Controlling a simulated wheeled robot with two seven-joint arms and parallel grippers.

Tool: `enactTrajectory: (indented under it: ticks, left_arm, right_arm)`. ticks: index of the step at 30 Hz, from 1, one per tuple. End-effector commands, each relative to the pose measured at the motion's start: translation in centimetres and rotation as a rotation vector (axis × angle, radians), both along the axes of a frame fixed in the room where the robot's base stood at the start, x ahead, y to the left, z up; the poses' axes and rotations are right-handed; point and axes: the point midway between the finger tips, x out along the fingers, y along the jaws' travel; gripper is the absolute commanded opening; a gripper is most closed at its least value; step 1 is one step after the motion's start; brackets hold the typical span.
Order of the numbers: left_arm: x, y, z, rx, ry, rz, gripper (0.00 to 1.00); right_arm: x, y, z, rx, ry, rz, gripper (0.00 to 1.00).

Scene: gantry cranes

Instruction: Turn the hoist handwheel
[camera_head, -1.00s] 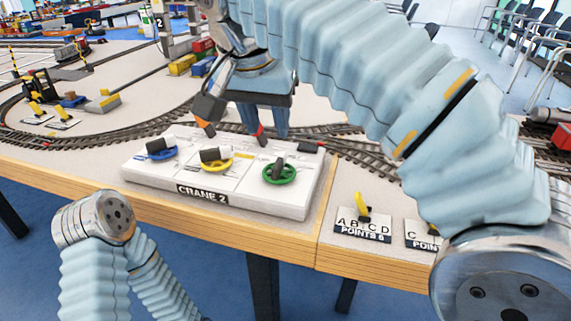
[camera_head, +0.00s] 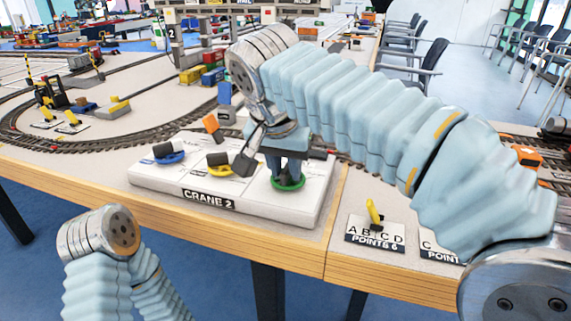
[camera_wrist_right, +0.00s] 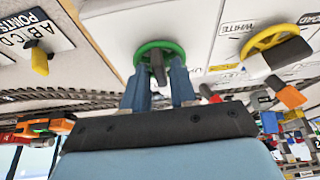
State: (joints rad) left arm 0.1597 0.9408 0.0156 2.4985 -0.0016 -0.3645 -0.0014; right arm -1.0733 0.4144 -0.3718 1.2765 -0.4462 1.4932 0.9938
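The white CRANE 2 panel (camera_head: 205,192) carries a blue handwheel (camera_head: 170,157), a yellow handwheel (camera_head: 219,170) and a green handwheel (camera_head: 287,184), each with a dark handle. I cannot read which one is labelled hoist. My right gripper (camera_head: 284,178) points down over the green handwheel. In the right wrist view, its two blue fingers (camera_wrist_right: 160,82) stand apart at the near edge of the green handwheel (camera_wrist_right: 143,50), one on either side of its dark handle (camera_wrist_right: 157,68). A gap shows beside the handle; contact is unclear. My left gripper is outside the view.
Points levers on a POINTS 6 plate (camera_head: 375,235) stand right of the panel. Model rail tracks (camera_head: 45,143) curve behind it. Coloured containers (camera_head: 200,75) and a small forklift (camera_head: 50,92) stand farther back. The wooden table edge (camera_head: 150,212) runs in front.

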Motion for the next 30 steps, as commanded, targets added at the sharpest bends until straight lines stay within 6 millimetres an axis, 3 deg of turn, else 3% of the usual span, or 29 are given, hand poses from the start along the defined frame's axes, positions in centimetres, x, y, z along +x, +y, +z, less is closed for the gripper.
enactTrajectory:
  ticks: [1, 5, 17, 30]
  left_arm:
    - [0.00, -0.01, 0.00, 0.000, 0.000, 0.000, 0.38]
    - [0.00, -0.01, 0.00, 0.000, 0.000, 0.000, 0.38]
    - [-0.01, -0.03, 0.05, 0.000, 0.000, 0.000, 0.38]
    - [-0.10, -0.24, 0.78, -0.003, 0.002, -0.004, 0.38]
  right_arm:
    - [0.00, 0.00, 0.01, 0.000, 0.000, 0.000, 0.18]
    - [0.00, 0.01, 0.02, 0.000, 0.000, 0.000, 0.00]
    - [-0.03, -0.07, 0.03, 0.001, 0.001, 0.036, 0.00]
    - [-0.07, -0.58, 0.17, 0.002, 0.001, 0.344, 0.00]
